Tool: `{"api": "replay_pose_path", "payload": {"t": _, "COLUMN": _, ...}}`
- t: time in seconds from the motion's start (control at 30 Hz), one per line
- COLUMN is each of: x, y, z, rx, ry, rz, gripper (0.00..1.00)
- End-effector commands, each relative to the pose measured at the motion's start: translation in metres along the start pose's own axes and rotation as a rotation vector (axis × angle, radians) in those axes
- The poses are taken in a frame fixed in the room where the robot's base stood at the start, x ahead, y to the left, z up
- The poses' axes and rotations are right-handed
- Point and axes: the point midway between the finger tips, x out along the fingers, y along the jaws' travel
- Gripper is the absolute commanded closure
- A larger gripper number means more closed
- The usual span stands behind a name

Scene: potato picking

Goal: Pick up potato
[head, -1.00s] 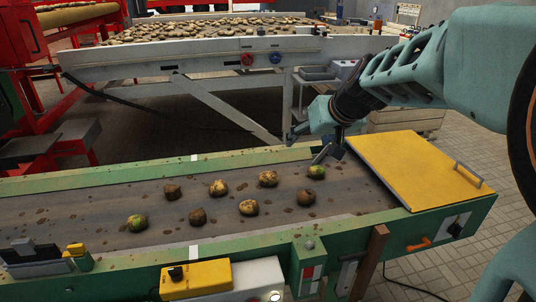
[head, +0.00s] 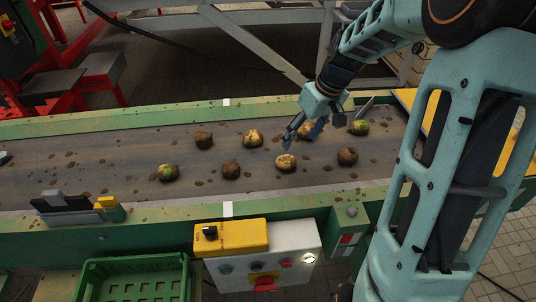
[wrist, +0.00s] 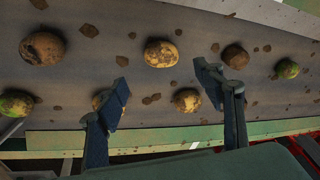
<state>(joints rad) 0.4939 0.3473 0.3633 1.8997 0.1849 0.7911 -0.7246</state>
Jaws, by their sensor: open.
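Several potatoes lie spread on the conveyor belt (head: 110,160). My gripper (head: 304,132) is open and empty above the belt in the head view. A yellow potato (head: 285,161) lies just in front of it; it shows in the wrist view (wrist: 161,53) beyond the gap between my fingertips (wrist: 165,84). Another yellow potato (head: 252,138) lies to the left. A further one (head: 306,131) is partly hidden behind my fingers. Brown potatoes (head: 347,156), (head: 231,169), (head: 204,140) and greenish potatoes (head: 360,127), (head: 168,172) lie around them.
Green side rails (head: 120,123) border the belt. A yellow and white control box (head: 262,255) and a green crate (head: 135,272) stand at the near side. A yellow cover (head: 405,97) is at the right end. Dirt clods dot the belt; its left part is mostly clear.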

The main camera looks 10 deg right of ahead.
Motion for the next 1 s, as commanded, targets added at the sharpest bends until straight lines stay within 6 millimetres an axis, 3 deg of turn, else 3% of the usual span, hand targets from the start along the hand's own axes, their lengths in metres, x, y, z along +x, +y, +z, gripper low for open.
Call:
{"api": "replay_pose_path", "payload": {"t": 0.13, "x": 0.010, "y": 0.002, "z": 0.004, "rx": -0.001, "ry": -0.008, "rz": -0.011, "gripper": 0.38}}
{"api": "replay_pose_path", "payload": {"t": 0.4, "x": 0.050, "y": 0.001, "z": 0.004, "rx": -0.002, "ry": -0.008, "rz": -0.011, "gripper": 0.38}}
{"api": "replay_pose_path", "payload": {"t": 0.63, "x": 0.067, "y": 0.000, "z": 0.004, "rx": -0.001, "ry": -0.008, "rz": -0.011, "gripper": 0.38}}
{"api": "replay_pose_path", "payload": {"t": 1.0, "x": 0.108, "y": 0.001, "z": 0.002, "rx": -0.001, "ry": -0.006, "rz": -0.009, "gripper": 0.38}}
